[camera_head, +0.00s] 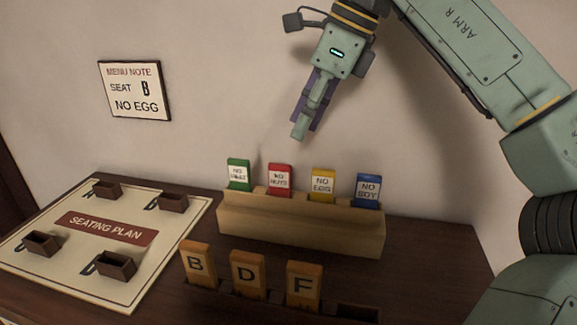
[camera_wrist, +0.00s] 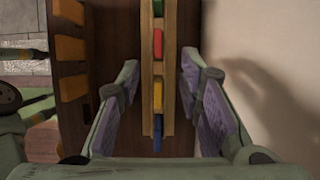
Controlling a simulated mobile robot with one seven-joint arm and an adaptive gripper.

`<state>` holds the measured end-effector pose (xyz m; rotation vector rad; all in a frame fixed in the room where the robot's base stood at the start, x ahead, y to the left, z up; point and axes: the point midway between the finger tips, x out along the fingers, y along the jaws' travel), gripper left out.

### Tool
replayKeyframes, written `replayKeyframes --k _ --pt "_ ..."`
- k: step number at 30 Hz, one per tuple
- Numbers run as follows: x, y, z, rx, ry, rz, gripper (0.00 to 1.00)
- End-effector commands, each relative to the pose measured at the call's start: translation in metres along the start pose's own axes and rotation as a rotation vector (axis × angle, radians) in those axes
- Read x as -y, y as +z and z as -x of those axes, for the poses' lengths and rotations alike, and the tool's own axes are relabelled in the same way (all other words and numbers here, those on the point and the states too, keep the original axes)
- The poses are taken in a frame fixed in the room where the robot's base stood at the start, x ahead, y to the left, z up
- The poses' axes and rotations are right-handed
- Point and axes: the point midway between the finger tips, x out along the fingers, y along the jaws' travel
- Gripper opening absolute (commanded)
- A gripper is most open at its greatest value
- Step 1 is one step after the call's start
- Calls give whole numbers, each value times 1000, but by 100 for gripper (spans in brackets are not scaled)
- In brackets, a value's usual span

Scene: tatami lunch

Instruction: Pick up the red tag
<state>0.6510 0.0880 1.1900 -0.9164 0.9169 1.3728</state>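The red tag (camera_head: 279,180), printed "NO NUTS", stands upright in a slot of the wooden rack (camera_head: 300,232), between a green tag (camera_head: 238,174) and a yellow tag (camera_head: 322,184). In the wrist view the red tag (camera_wrist: 158,43) shows from above as a small red strip in the rack. My gripper (camera_head: 301,132) is above the rack, apart from all the tags. In the wrist view my gripper (camera_wrist: 159,62) is open and empty, with one finger on each side of the rack's line. The lower part of the red tag is hidden in the rack.
A blue tag (camera_head: 368,190) stands at the rack's right end. Orange letter tags B (camera_head: 198,264), D (camera_head: 248,272) and F (camera_head: 303,284) stand in front. A seating plan board (camera_head: 150,262) lies left. A wall rises behind the rack, with a menu note (camera_head: 135,90).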

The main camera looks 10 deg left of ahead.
Motion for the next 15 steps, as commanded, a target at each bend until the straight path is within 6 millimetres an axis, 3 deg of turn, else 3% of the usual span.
replayKeyframes --k 9,15 --pt "-1 0 -41 -1 3 1 33" --pt "0 1 -57 1 1 1 33"
